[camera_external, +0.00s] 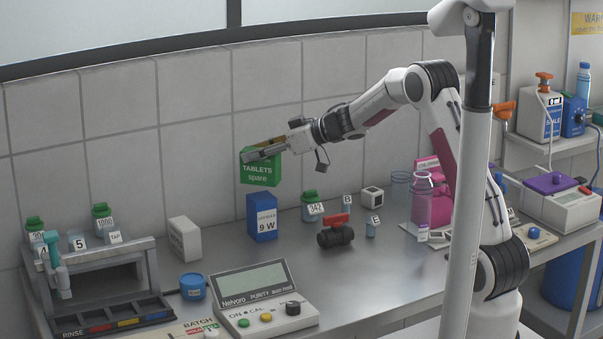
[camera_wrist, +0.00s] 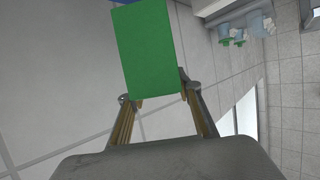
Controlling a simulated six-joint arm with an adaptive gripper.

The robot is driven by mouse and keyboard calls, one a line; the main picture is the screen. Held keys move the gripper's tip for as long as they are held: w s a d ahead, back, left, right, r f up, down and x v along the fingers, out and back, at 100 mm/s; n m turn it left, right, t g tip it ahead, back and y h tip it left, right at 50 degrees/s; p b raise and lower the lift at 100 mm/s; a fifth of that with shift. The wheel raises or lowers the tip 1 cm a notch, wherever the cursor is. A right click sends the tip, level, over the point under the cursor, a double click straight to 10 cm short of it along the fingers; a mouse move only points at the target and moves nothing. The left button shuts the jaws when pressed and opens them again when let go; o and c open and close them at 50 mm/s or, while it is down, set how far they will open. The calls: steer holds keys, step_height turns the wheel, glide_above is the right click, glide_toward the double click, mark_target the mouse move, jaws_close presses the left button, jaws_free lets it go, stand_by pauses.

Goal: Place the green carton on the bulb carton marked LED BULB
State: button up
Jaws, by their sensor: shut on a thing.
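The green carton (camera_external: 260,173), marked TABLETS spare, is held in the air in the external view. My gripper (camera_external: 262,153) is shut on it near its top. In the wrist view the green carton (camera_wrist: 147,55) shows as a plain green face beyond the fingers of my gripper (camera_wrist: 160,98). The blue bulb carton (camera_external: 262,218), with a white label reading 9 W and a smaller line above it too small to read surely, stands upright on the bench. The green carton is above it, with a small gap between them in the picture.
A white box (camera_external: 185,239) stands left of the blue carton. A green-capped bottle (camera_external: 311,206) and a dark valve with a red handle (camera_external: 336,232) are to its right. The meter (camera_external: 254,299) is in front. A rack (camera_external: 95,285) stands at left.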

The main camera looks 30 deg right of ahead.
mark_target(260, 164)
steer(key=shift+f, duration=1.85)
steer(key=shift+f, duration=0.1)
steer(key=o, duration=1.1)
steer(key=shift+o, duration=0.2)
steer(key=shift+s+d+r, duration=0.25)
steer(key=shift+d+r, duration=0.05)
steer(key=shift+d, duration=0.05)
steer(key=shift+v, duration=5.55)
steer(key=shift+f, duration=0.1)
